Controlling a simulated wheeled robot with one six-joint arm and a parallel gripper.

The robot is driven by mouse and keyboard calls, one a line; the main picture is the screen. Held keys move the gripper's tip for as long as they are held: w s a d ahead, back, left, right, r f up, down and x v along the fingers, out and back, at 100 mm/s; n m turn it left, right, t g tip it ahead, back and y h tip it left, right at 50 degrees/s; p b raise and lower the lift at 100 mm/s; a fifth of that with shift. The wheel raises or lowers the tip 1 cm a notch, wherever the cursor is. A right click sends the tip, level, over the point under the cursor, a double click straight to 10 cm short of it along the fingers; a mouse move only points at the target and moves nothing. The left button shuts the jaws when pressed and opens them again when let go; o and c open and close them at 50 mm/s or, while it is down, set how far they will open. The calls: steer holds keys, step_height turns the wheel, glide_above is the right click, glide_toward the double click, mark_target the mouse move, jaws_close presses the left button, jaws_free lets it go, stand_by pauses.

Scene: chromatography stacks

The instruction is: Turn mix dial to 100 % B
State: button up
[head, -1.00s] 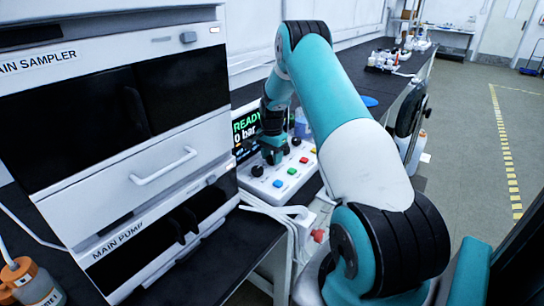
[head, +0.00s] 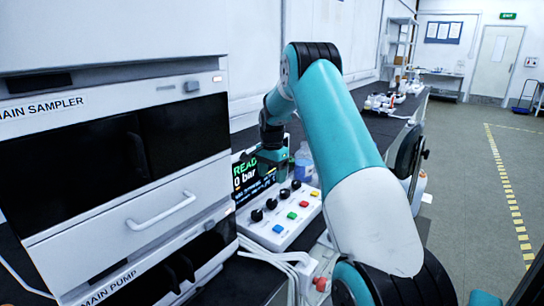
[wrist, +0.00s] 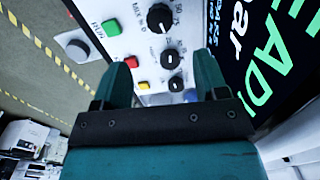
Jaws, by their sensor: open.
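The mix dial (wrist: 160,18) is a black round knob labelled MIX % B, near the top of the wrist view. A scale with 25 and 50 shows beside it; I cannot read its setting surely. In the head view it appears to be the second knob (head: 271,203) from the near end of the white control panel (head: 265,238). My gripper (wrist: 162,75) is open and empty, with its two teal fingers apart. In the head view my gripper (head: 271,158) hangs above the panel, in front of the screen, clear of the knobs.
Other black knobs (wrist: 170,59) sit in a row with the mix dial. Green (wrist: 112,27), red (wrist: 130,60) and yellow (wrist: 143,86) buttons lie alongside. A screen (head: 246,172) reading READY stands behind the panel. The sampler stack (head: 120,150) is at left; a bottle (head: 304,160) stands behind.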

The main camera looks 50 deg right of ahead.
step_height(320, 180, up, 8)
steer(key=shift+f, duration=0.2)
steer(key=shift+s, duration=0.1)
stand_by(0.5)
